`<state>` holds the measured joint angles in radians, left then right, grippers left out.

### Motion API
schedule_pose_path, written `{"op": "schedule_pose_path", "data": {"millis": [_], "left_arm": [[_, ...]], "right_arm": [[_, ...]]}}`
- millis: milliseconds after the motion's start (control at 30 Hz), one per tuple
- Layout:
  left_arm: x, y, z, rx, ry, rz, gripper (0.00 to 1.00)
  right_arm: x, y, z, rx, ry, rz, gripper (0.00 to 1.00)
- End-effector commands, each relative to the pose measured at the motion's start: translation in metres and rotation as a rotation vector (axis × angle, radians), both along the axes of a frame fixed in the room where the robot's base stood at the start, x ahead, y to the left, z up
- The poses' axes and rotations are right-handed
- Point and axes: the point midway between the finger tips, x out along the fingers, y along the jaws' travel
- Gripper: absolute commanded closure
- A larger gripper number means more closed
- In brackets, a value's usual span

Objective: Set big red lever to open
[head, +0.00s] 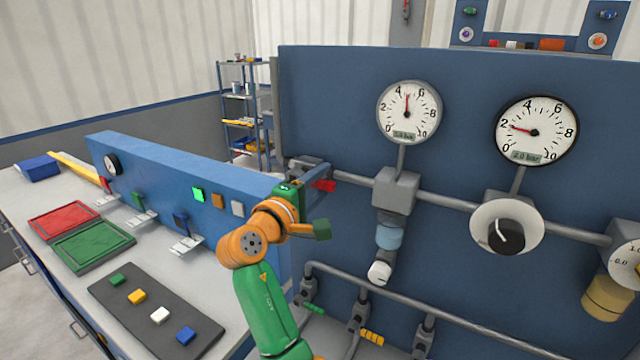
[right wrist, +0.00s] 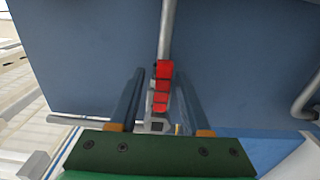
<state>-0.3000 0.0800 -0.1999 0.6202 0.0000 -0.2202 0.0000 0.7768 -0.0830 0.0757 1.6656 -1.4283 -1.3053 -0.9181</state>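The big red lever (head: 323,185) is on the grey pipe at the left end of the blue panel. In the right wrist view the red lever (right wrist: 162,88) lies between the two fingers of my right gripper (right wrist: 159,74), with a gap on both sides. My right gripper (head: 335,178) is open around the lever in the head view, its fingers partly hiding the lever and its valve. My left gripper is not in view.
Two pressure gauges (head: 408,112) (head: 536,131) and a black knob (head: 506,237) sit on the panel to the right. Below are small green (head: 314,308) and yellow levers (head: 372,337). A workbench with red (head: 63,218) and green trays (head: 93,246) stands at left.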

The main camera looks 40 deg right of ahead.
Motion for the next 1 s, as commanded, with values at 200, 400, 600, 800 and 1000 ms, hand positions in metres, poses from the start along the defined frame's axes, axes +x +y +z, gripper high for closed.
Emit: {"op": "schedule_pose_path", "data": {"millis": [200,400,600,800,1000], "left_arm": [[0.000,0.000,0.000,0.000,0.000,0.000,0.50],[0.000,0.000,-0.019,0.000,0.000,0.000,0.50],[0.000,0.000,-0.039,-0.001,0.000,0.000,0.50],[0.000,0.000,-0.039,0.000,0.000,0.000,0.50],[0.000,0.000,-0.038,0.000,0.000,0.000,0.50]], "right_arm": [[0.000,0.000,-0.001,0.002,0.001,0.000,0.49],[-0.005,0.021,-0.008,0.004,-0.004,0.004,0.49],[-0.016,0.059,-0.006,0.004,-0.002,0.002,0.49],[-0.020,0.068,-0.002,0.003,0.001,-0.001,0.49],[-0.020,0.067,-0.001,0.003,0.001,-0.001,0.49]]}}
